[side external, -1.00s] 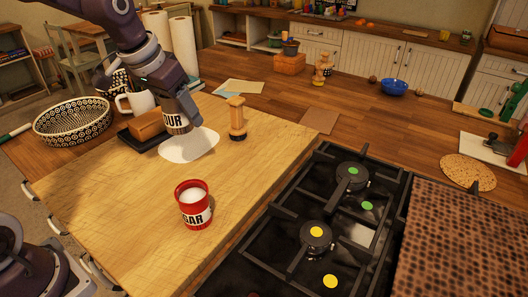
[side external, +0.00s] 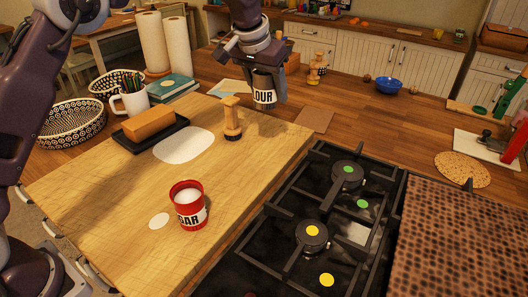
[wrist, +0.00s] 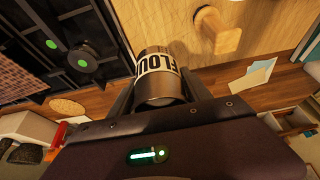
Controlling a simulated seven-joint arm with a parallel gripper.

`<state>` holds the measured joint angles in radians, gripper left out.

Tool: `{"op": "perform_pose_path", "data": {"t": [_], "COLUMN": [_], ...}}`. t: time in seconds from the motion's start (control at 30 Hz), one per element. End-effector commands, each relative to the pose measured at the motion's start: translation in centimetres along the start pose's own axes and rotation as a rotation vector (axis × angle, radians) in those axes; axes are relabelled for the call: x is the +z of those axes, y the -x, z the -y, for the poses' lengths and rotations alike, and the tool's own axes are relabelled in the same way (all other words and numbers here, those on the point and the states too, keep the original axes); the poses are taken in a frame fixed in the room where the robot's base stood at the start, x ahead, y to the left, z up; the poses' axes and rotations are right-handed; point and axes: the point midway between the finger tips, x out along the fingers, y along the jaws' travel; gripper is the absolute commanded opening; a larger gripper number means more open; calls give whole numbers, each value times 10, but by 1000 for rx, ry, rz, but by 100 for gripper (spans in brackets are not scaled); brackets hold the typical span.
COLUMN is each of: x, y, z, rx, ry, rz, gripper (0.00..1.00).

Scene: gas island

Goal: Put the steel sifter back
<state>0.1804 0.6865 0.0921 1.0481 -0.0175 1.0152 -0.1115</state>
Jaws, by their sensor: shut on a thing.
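The steel sifter (side external: 263,95), a grey metal can with a white "FLOUR" label, is held in my gripper (side external: 264,82). The fingers are shut on its two sides. In the side view it hangs near the far edge of the wooden board (side external: 110,205), to the right of the wooden stamp. In the wrist view the sifter (wrist: 157,85) sits between the two fingers (wrist: 160,95), its label partly visible. A large white patch (side external: 183,146) lies flat on the board, with nothing on it.
The wooden stamp (side external: 232,120) stands close left of the sifter. A red sugar tin (side external: 188,207) stands at the board's front beside a small white disc (side external: 159,220). A black tray (side external: 124,141) bears a brown block. The stove (side external: 320,225) is at right.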

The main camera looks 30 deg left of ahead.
Motion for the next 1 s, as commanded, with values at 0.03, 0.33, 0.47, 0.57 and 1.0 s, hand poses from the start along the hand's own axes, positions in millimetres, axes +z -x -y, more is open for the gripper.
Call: {"op": "perform_pose_path", "data": {"t": [0.03,0.33,0.47,0.57,1.0], "x": [5,26,37,43,55], "y": [-9,-57,-84,-99,-129], "z": [3,3,3,3,3], "rx": [-3,-2,-3,-2,-1], "ry": [3,3,2,2,2], "rz": [6,7,5,5,1], "gripper": [21,21,21,21,21]}}
